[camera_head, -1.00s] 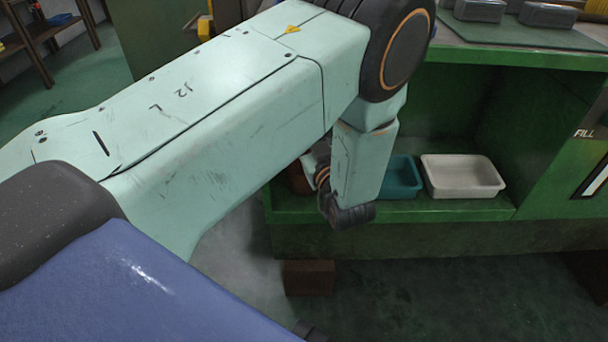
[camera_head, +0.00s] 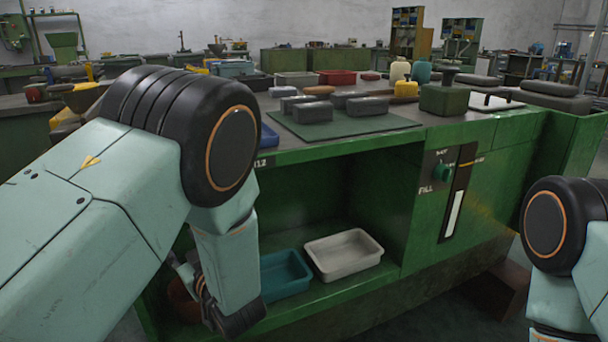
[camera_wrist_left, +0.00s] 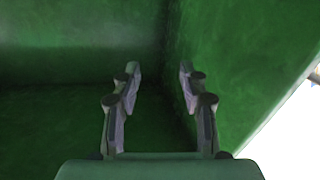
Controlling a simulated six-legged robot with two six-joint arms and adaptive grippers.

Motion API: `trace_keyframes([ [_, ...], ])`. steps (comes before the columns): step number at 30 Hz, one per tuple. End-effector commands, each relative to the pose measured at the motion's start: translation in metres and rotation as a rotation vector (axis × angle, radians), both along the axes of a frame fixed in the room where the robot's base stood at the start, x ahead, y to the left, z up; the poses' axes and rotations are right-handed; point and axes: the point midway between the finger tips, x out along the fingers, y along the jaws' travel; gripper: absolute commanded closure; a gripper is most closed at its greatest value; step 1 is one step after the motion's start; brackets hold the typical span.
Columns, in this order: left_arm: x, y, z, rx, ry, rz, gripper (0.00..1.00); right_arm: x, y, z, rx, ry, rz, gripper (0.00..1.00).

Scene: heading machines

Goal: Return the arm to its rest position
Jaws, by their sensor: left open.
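My left arm (camera_head: 90,210) comes in from the left in the head view, its lower part hanging in front of the green bench's open shelf. My left gripper (camera_head: 185,275) is partly hidden behind its own wrist at the shelf's left end. In the left wrist view my left gripper (camera_wrist_left: 160,80) is open, with nothing between its fingers, facing bare green panels that meet in a corner. My right arm (camera_head: 550,240) shows at the right edge of the head view; its gripper is out of view.
A teal tray (camera_head: 285,275) and a white tray (camera_head: 343,254) stand on the green shelf, close to my left wrist. The bench top holds a green mat (camera_head: 385,123) with several grey blocks, and bottles and bins behind.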

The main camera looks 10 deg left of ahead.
Motion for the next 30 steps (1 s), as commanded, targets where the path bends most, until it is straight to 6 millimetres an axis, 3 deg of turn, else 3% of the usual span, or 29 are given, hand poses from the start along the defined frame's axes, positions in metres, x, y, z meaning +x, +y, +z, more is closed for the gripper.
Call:
trace_keyframes([
  [2,0.001,-0.011,-0.023,-0.018,0.109,-0.097,0.57,0.0,0.0,0.0,0.0,0.0,0.0,0.6],
  [5,-0.016,-0.023,-0.064,-0.055,0.321,-0.244,0.57,0.0,0.0,0.005,0.0,0.0,0.0,0.6],
  [9,-0.076,-0.039,-0.124,-0.131,0.657,-0.43,0.57,0.0,0.0,0.021,0.0,0.0,0.0,0.6],
  [14,-0.171,-0.057,-0.166,-0.24,0.995,-0.601,0.57,0.0,0.0,0.04,0.0,0.0,0.0,0.6],
  [17,-0.234,-0.067,-0.176,-0.319,1.174,-0.69,0.57,0.0,0.0,0.053,0.0,0.0,0.0,0.6],
  [21,-0.316,-0.08,-0.171,-0.435,1.366,-0.783,0.57,0.0,0.0,0.071,0.0,0.0,0.0,0.6],
  [24,-0.357,-0.084,-0.16,-0.507,1.44,-0.8,0.57,0.0,0.0,0.084,0.0,0.0,0.0,0.6],
  [30,-0.377,-0.082,-0.157,-0.55,1.468,-0.773,0.57,0.0,0.0,0.093,0.0,0.0,0.0,0.6],
])
